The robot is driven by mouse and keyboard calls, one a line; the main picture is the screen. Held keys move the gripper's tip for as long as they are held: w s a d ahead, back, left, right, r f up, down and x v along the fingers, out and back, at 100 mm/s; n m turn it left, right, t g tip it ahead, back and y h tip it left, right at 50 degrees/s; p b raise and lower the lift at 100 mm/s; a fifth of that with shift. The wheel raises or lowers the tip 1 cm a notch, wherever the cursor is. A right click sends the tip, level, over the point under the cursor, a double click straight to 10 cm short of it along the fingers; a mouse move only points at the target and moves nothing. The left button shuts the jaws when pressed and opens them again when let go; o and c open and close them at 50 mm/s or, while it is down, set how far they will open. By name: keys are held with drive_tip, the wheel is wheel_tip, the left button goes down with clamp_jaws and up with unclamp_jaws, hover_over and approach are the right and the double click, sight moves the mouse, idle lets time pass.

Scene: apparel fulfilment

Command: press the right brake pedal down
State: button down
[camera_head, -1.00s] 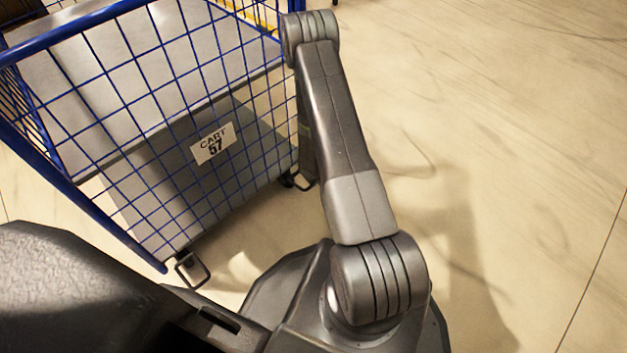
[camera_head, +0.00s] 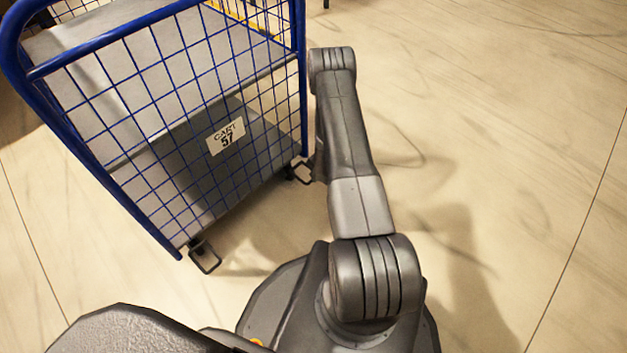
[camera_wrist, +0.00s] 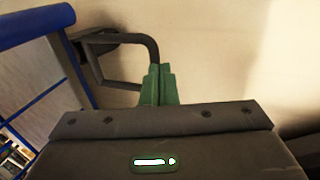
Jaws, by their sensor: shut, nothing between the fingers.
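The blue wire cart (camera_head: 150,190) carries a tag reading CART 57 (camera_head: 226,137). The right brake pedal (camera_head: 302,173) is a dark loop at the foot of the cart's right corner, partly beside my arm. In the wrist view, a dark pedal loop (camera_wrist: 122,38) sticks out near the blue frame. My gripper (camera_wrist: 160,70) shows there as two green fingers, shut and empty, at the loop's outer end. I cannot tell whether they touch it. The gripper is hidden behind my arm in the head view. The left pedal (camera_head: 205,259) is a similar loop at the left corner.
Grey shelves (camera_head: 125,75) sit inside the cart's mesh. The pale floor (camera_head: 500,170) to the right of my arm is clear. Blue mesh and frame stand close on the left in the wrist view.

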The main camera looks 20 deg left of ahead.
drive_tip(key=shift+d+f+b, duration=0.15)
drive_tip(key=shift+f+b, duration=0.85)
drive_tip(key=shift+d+f+b, duration=0.1)
drive_tip(key=shift+f+b, duration=0.85)
